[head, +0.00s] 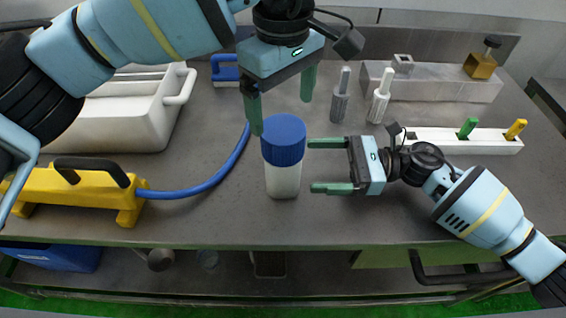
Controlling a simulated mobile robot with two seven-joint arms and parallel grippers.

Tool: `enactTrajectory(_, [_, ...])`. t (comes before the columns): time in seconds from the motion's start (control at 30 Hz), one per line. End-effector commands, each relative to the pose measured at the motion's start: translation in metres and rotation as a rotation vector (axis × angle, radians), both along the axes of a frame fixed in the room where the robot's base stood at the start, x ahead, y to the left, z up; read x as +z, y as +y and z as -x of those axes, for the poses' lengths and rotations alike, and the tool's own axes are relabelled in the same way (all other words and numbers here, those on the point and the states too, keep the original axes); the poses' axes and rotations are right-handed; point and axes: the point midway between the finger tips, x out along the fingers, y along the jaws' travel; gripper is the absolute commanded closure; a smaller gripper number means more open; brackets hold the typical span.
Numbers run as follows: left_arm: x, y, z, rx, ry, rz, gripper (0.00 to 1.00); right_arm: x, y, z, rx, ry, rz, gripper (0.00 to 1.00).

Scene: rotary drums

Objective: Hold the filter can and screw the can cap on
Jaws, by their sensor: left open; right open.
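The filter can (283,181) is a white cylinder standing upright on the grey bench. The blue can cap (284,139) sits on its top; I cannot tell whether it is threaded tight. My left gripper (281,108) is open and points down, above and just behind the cap, with one green finger close to the cap's left side. My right gripper (326,165) is open and lies to the right of the can, its two green fingers pointing left toward it. The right fingers appear apart from the can, with nothing between them.
A yellow tool (75,195) with a blue hose (205,187) lies left of the can. A white box (125,110) stands behind it. Grey and white pegs (340,103) and a white rack (455,141) are at the right. The bench front is clear.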

Motion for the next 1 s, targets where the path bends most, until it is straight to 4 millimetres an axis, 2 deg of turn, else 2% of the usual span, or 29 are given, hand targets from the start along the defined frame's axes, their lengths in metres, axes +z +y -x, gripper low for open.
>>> enactTrajectory(0.27, [0.000, 0.000, 0.000, 0.000, 0.001, 0.001, 0.13, 0.000, 0.008, 0.000, 0.001, 0.000, -0.001, 0.13])
enactTrajectory(0.7, [0.000, 0.000, 0.000, 0.000, 0.001, 0.001, 0.13, 0.000, 0.065, 0.000, 0.001, 0.001, -0.001, 0.13])
enactTrajectory(1.0, [0.000, 0.000, 0.000, 0.000, 0.001, 0.001, 0.13, 0.000, 0.078, 0.000, -0.001, 0.001, 0.000, 0.13])
